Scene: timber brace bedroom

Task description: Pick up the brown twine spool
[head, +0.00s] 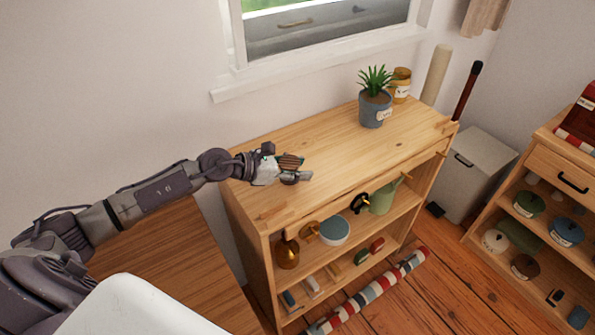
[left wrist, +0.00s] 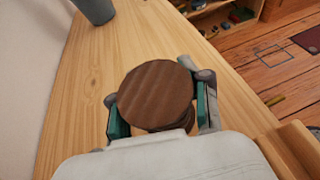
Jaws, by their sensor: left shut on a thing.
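The brown twine spool (left wrist: 157,95) has a round, dark wooden end disc facing the left wrist camera. My left gripper (head: 292,170) is shut on it, with one teal-padded finger on each side. In the head view the spool (head: 290,161) shows as a small brown shape between the fingers, over the left part of the shelf unit's wooden top (head: 335,150). I cannot tell whether the spool still touches the top. My right gripper is not in view.
A grey pot with a spiky plant (head: 375,108) and an amber jar (head: 401,84) stand at the top's far right end. The shelves below hold a green watering can (head: 383,197), a brown bottle (head: 287,253) and other items. A striped roll (head: 372,291) lies on the floor.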

